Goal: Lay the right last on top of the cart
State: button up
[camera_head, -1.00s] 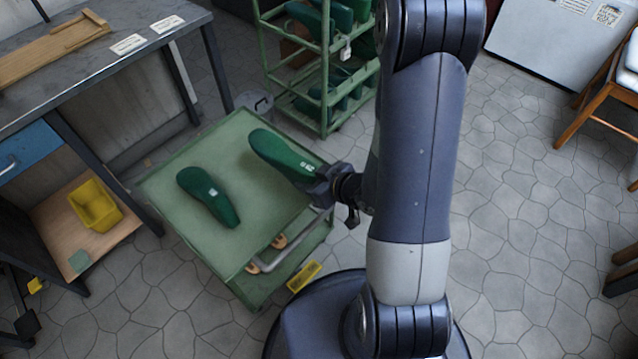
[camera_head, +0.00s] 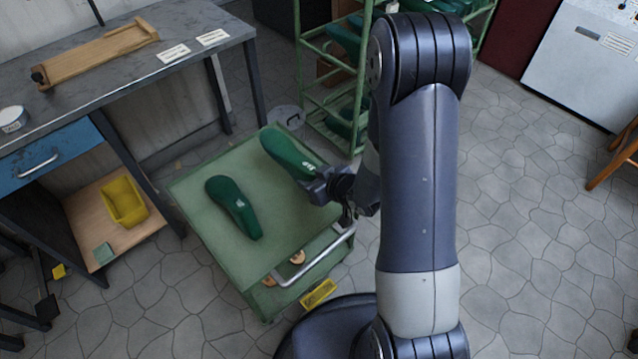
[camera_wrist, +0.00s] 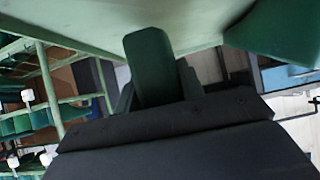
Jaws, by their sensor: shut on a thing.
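A green last (camera_head: 290,155) with white marking is held at one end by my gripper (camera_head: 326,186), which is shut on it. It is over the right part of the green cart's top (camera_head: 285,222); whether it touches the top, I cannot tell. A second green last (camera_head: 233,206) lies on the cart top to its left, apart from it. In the wrist view the held last (camera_wrist: 150,60) sticks out between the jaws, the cart top (camera_wrist: 205,18) is beyond it, and the other last (camera_wrist: 275,32) is at upper right. I cannot read which is marked right.
A metal handle (camera_head: 318,258) runs along the cart's near right edge. A green rack (camera_head: 335,125) with more lasts stands behind the cart. A dark workbench (camera_head: 110,75) stands at left, with a yellow bin (camera_head: 124,202) on its lower shelf.

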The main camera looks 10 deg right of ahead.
jog(key=shift+w+a+r, duration=0.1)
jog(key=shift+w+a, duration=0.4)
jog(key=shift+w, duration=0.15)
jog(key=shift+f+b, duration=1.55)
jog(key=shift+f, duration=0.2)
jog(key=shift+f, duration=0.25)
jog(key=o, duration=1.1)
jog(key=shift+c, duration=0.2)
jog(key=shift+f, duration=0.1)
jog(key=p+v, duration=0.2)
jog(key=v, duration=0.8)
jog(key=shift+s+d+r+p, duration=0.2)
jog(key=shift+s+p, duration=0.1)
